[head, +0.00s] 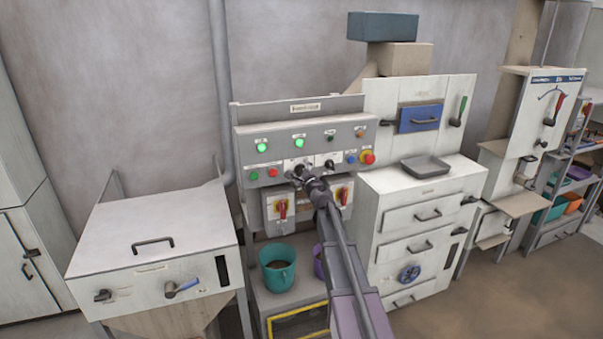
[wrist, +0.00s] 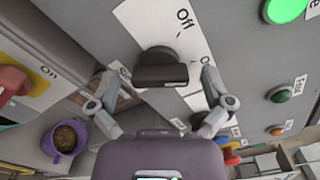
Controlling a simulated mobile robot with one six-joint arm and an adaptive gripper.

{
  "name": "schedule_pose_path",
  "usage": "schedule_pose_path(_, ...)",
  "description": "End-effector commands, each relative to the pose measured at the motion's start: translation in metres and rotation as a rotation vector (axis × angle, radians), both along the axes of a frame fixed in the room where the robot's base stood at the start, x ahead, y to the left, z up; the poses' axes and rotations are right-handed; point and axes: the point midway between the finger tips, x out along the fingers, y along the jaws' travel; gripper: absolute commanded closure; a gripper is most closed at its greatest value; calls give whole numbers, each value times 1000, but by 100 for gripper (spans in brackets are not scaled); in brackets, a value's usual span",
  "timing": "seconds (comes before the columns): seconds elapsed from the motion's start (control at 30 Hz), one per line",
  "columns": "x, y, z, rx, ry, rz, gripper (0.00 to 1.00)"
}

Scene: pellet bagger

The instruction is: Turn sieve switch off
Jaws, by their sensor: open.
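A black rotary knob (wrist: 160,70) on a white label plate sits between the spread fingers of my gripper (wrist: 156,82) in the wrist view. "Off" is printed on the plate near it; its name is not readable, so I cannot tell for certain that it is the sieve switch. The knob's grip lies crosswise in that view, and no finger clearly touches it. In the head view my gripper (head: 301,176) is at the lower row of the grey control panel (head: 284,133) and partly hides the knob there. Another black knob (head: 329,164) is just right of it.
Green lamps (head: 299,143) glow above. A red button (head: 272,171) is left of my gripper; a red emergency stop (head: 367,157) is right. Red-and-yellow switches (head: 282,208) are below, over a teal bucket (head: 277,267). A purple bucket (wrist: 65,138) shows in the wrist view.

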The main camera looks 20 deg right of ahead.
Motion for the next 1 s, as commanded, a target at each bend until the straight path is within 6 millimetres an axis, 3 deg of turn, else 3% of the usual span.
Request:
schedule_pose_path(0.13,0,0,0,0,0,0,0)
schedule_pose_path(0.17,0,0,0,0,0,0,6)
schedule_pose_path(0.4,0,0,0,0,0,0,77)
schedule_pose_path(1.0,1,0,0,-101,-3,0,79)
